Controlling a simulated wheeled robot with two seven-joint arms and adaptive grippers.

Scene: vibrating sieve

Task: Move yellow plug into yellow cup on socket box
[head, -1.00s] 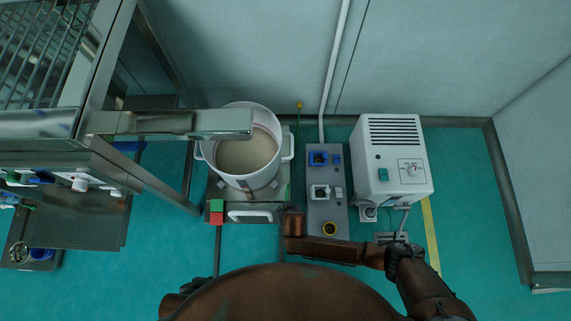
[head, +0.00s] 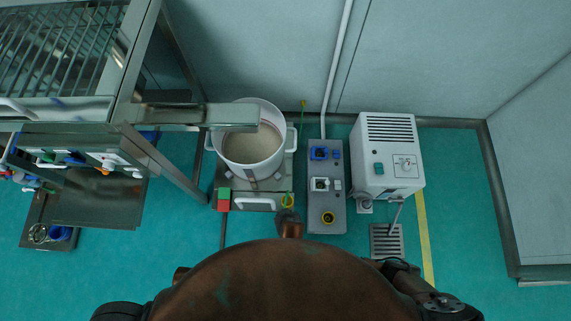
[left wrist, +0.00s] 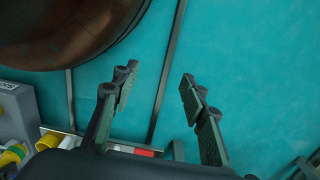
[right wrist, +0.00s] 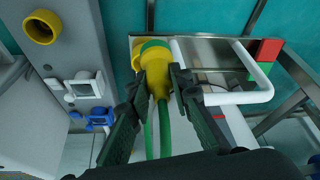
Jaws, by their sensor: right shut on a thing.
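The yellow plug (right wrist: 157,75), with a green ring and green cable, is between the fingers of my right gripper (right wrist: 160,88), which is shut on it. It is over the sieve base's front edge, beside the white handle. Another yellow round part (right wrist: 137,52) shows just behind it. The yellow cup (right wrist: 42,27) is on the grey socket box (right wrist: 75,45), apart from the plug. In the head view the cup (head: 328,217) is at the box's near end, right of my right gripper (head: 289,214). My left gripper (left wrist: 155,95) is open and empty above the floor.
The socket box also has blue (head: 319,153) and white (head: 320,184) sockets. A white pot (head: 252,145) stands on the sieve base, with a red and green block (head: 223,199) at its left corner. A white unit (head: 388,155) is to the right. Floor in front is clear.

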